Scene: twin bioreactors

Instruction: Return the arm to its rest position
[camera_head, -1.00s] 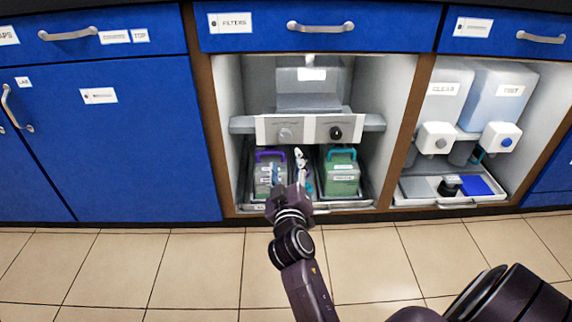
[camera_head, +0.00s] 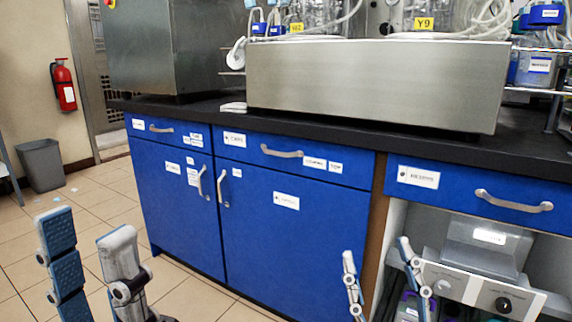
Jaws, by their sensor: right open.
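My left gripper (camera_head: 87,230) is at the lower left of the head view. Its two fingers point up with a gap between them, and nothing is held. My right gripper (camera_head: 377,250) is at the lower right, in front of the blue cabinet and the open bay. Its two slim fingers stand well apart and are empty. The arm links behind both grippers are below the picture's edge.
A blue cabinet (camera_head: 300,222) with handles stands under a black countertop (camera_head: 215,118). The open bay on the right holds a grey unit (camera_head: 485,250). A steel box (camera_head: 375,85) is on the counter.

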